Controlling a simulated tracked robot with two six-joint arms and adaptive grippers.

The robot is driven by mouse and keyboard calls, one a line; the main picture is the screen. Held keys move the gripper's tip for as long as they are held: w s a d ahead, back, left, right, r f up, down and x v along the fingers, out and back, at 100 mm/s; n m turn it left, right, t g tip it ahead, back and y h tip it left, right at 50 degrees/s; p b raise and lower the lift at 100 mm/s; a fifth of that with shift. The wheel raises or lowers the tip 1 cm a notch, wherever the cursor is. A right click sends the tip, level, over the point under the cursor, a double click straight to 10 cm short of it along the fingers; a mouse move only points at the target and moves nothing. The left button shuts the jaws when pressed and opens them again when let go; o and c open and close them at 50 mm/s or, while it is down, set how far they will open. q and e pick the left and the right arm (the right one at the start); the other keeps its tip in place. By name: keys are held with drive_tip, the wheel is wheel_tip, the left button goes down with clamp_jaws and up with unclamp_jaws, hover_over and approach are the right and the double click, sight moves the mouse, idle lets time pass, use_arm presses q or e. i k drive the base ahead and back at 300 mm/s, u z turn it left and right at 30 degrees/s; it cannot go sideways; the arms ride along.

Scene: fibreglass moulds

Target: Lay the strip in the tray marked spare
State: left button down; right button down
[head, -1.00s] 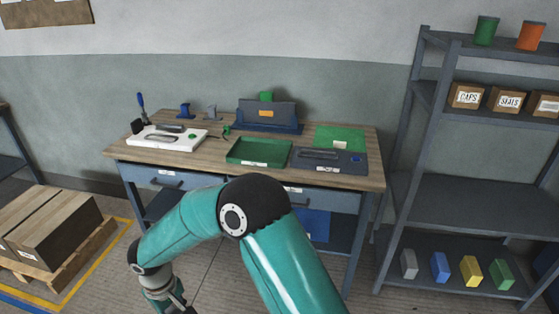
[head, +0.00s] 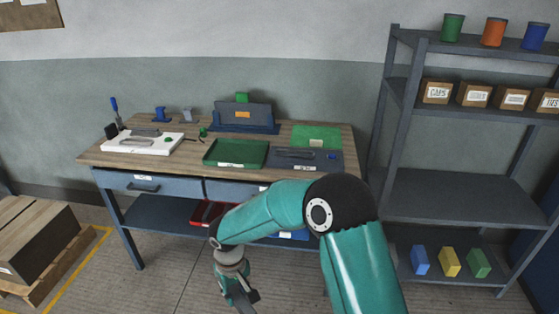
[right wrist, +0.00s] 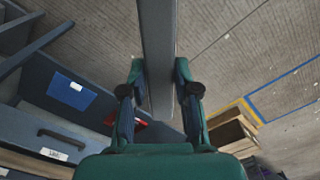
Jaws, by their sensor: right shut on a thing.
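My right gripper (head: 240,294) hangs low in front of the workbench in the head view. In the right wrist view, the right gripper (right wrist: 159,72) is shut on a long, flat grey strip (right wrist: 158,35), which points away from the palm, above the floor. I cannot make out the strip clearly in the head view. A shallow green tray (head: 238,153) with a white front label lies on the bench, seemingly empty. A red tray (head: 207,212) sits on the lower shelf, partly behind my arm. No label legible here reads spare. My left gripper is out of view.
The wooden bench (head: 91,157) has drawers below. Beside the green tray lie a dark grey mat (head: 330,164) with dark pieces and a green mat (head: 316,133). A white board (head: 167,148) holds parts at left. A shelving unit (head: 440,190) stands right; a pallet (head: 60,262) sits left.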

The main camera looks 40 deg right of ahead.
sight(240, 149)
drive_tip(key=z, duration=0.5)
drive_tip(key=i, duration=1.05)
drive_tip(key=z, duration=0.05)
